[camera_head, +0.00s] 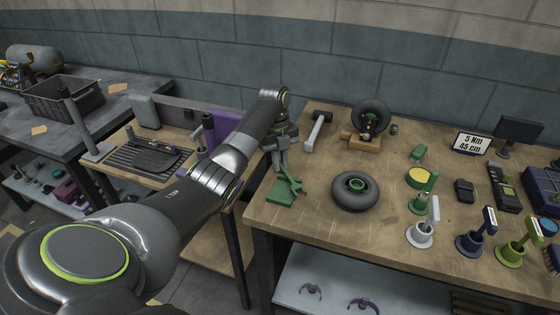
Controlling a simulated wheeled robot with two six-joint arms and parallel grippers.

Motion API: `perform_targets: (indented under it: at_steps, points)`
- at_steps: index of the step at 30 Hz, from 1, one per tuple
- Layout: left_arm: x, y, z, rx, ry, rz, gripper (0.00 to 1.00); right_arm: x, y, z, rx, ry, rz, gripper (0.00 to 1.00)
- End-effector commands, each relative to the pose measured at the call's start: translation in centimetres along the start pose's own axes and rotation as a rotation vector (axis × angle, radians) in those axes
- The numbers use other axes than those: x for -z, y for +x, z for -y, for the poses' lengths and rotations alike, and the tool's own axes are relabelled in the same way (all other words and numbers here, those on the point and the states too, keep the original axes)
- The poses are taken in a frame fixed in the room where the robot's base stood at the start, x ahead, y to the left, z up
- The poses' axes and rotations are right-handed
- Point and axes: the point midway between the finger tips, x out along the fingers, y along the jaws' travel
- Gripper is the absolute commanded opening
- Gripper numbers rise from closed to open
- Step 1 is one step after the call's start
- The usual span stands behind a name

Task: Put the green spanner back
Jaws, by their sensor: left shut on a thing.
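The green spanner (294,184) is at the left front of the bench top, with its jaw end low and to the right. My left gripper (281,168) reaches in from the left, points down and is shut on the spanner's upper part, hiding some of it. A flat green plate (280,197) lies just below the spanner; I cannot tell whether they touch. My right gripper is not in view.
A black tyre (355,205) lies right of the spanner. A hammer (319,130) and a wheel on a wooden block (362,143) stand behind. A sign (472,143) reads "5 Nm 45 cm". The front bench edge between tyre and white stand is clear.

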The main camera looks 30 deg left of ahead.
Motion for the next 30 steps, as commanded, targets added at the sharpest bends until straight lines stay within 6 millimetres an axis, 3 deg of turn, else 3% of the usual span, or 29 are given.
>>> perform_targets:
  at_steps: [18, 19, 24, 30]
  points:
    - [-0.2, 1.2, 0.0, -0.001, 0.0, -0.001, 0.0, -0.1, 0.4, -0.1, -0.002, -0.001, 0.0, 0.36]
    - [-0.2, 1.1, 0.0, -0.001, 0.0, -0.001, 0.15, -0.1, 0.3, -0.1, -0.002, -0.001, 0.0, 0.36]
    - [-0.2, 1.1, 0.0, 0.0, 0.0, -0.001, 0.36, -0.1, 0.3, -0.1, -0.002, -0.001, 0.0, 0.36]
    - [-0.2, 1.1, 0.0, -0.001, 0.0, -0.001, 0.36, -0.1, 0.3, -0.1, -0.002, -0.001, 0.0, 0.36]
